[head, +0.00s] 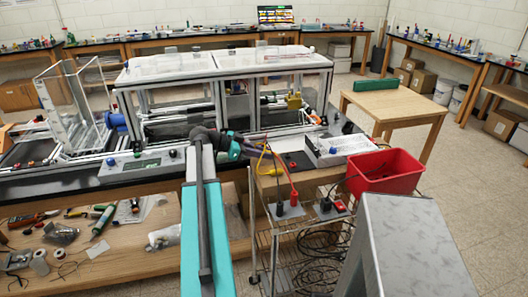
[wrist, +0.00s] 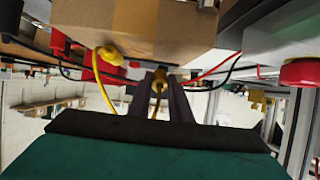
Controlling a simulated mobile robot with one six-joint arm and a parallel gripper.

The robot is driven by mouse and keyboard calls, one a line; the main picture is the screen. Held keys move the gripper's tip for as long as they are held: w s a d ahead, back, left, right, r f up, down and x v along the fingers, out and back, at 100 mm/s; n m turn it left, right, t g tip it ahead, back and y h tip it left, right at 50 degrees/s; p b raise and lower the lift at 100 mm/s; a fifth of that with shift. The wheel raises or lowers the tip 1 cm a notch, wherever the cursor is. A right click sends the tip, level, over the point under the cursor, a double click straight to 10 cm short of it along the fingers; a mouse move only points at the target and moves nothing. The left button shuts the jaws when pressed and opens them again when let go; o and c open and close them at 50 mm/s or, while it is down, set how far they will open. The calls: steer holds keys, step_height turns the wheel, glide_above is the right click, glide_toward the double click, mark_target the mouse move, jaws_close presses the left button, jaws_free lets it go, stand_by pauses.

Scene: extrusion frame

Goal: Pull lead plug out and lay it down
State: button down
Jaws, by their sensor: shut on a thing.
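My gripper (wrist: 159,92) is shut on a yellow lead plug (wrist: 159,82), and a yellow lead loops down between its dark fingers. The plug's front end meets the edge of a tan box-like body (wrist: 165,32) in the wrist view; I cannot tell whether it is seated or clear. A second yellow plug (wrist: 110,55) with its own yellow lead (wrist: 103,90) is to the left, apart from my fingers. In the head view my gripper (head: 256,148) is at the bench's front edge, above the cart, with yellow leads (head: 276,160) beside it; the held plug is too small to make out.
Red (head: 293,198) and black (head: 280,209) plugs stand on the cart below. The extrusion frame (head: 225,70) rises behind. A wooden table (head: 395,105) has a mostly bare top.

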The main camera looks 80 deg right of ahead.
steer(key=shift+f, duration=0.95)
steer(key=c, duration=1.5)
jaws_free()
steer(key=shift+c, duration=0.2)
steer(key=shift+w, duration=0.1)
steer(key=b+v, duration=0.3)
steer(key=v, duration=1)
steer(key=shift+w+a+b, duration=0.2)
steer(key=shift+w+b, duration=0.05)
steer(key=shift+b, duration=0.05)
steer(key=shift+r, duration=0.15)
